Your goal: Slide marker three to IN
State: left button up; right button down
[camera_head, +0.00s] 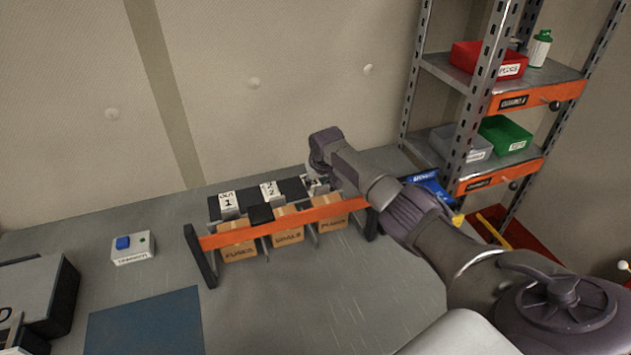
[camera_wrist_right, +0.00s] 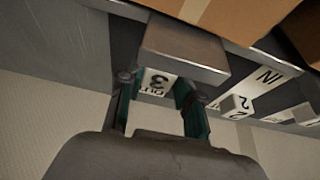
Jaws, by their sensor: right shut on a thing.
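Marker three, a grey block (camera_wrist_right: 184,48), is at the fingertips of my right gripper (camera_wrist_right: 155,86) in the right wrist view. A white label (camera_wrist_right: 155,81) with "3" and "OUT" shows between the green fingers. In the head view my right gripper (camera_head: 317,183) is down at the right end of the rack's top, shut on the marker and largely hiding it. Marker two (camera_wrist_right: 237,106) is apart from my fingers, with an "IN" label (camera_wrist_right: 269,77) showing beside it. Marker one (camera_head: 228,203) is at the rack's left, with "OUT" above its number. My left gripper is not in view.
The rack has an orange front bar (camera_head: 285,221) with several cardboard boxes (camera_head: 288,231) below. A shelf unit with bins (camera_head: 487,61) stands at the right. The table in front is clear.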

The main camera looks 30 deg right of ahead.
jog(key=shift+f, duration=0.2)
jog(key=c, duration=1.1)
grip_release()
jog(key=o, duration=0.3)
jog(key=shift+w, duration=0.1)
jog(key=shift+o, duration=0.2)
jog(key=shift+r, duration=0.3)
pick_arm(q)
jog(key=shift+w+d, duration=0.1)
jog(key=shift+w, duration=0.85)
pick_arm(e)
jog(key=v, duration=1.1)
jog(key=shift+r, duration=0.2)
